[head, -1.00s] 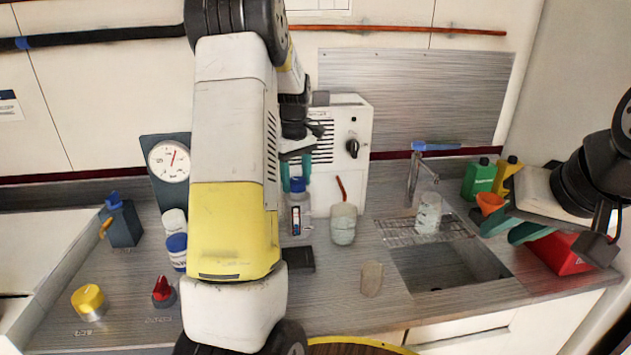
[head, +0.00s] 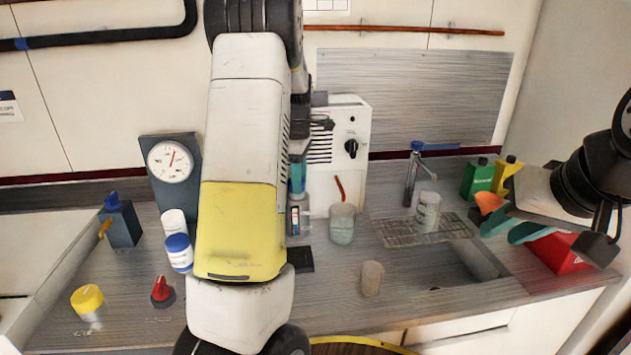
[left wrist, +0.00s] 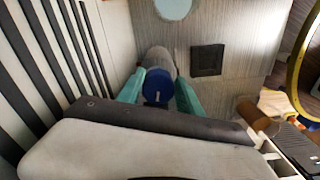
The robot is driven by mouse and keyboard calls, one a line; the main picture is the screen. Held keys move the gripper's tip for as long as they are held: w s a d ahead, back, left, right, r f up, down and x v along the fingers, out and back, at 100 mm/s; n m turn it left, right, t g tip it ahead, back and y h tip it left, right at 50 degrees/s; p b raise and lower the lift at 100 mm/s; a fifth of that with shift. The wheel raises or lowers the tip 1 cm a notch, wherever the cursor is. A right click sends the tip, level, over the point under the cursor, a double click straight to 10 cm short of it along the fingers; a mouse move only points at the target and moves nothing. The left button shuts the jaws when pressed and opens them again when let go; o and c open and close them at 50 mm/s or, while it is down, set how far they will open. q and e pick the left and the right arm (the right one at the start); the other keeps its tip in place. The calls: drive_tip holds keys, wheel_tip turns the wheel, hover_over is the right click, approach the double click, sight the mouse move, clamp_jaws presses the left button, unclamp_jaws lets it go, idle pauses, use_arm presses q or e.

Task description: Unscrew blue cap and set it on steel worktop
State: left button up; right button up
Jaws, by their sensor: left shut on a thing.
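A clear bottle (head: 299,217) with a label stands on the steel worktop (head: 335,292), partly hidden by my left arm. Its blue cap (left wrist: 158,87) shows from above in the left wrist view, at the bottle's (left wrist: 160,60) top. My left gripper (head: 298,178) is above the bottle and shut on the blue cap, with one teal finger on each side of it. The left wrist view also shows my left gripper (left wrist: 158,92) around the cap. My right gripper (head: 512,228) is open at the right, over the worktop beside the sink, with its teal fingers apart.
A beaker (head: 342,223) and a dark square pad (head: 300,259) are close to the bottle. The sink (head: 450,265) lies right. Worktop is clear around the small tan cup (head: 372,278).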

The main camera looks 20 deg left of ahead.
use_arm(q)
drive_tip(key=o, duration=1)
drive_tip(key=shift+s+a, duration=0.2)
drive_tip(key=shift+a, duration=0.6)
drive_tip(key=shift+o, duration=0.8)
drive_tip(key=shift+a, duration=0.15)
drive_tip(key=m, duration=0.3)
drive_tip(key=shift+a+r+m, duration=0.1)
drive_tip(key=shift+m, duration=0.3)
drive_tip(key=m, duration=0.3)
drive_tip(key=shift+w+d, duration=0.3)
drive_tip(key=shift+d, duration=0.05)
drive_tip(key=shift+m, duration=1)
drive_tip(key=m, duration=0.5)
drive_tip(key=shift+s, duration=0.1)
drive_tip(key=m, duration=0.4)
drive_tip(key=shift+s, duration=0.1)
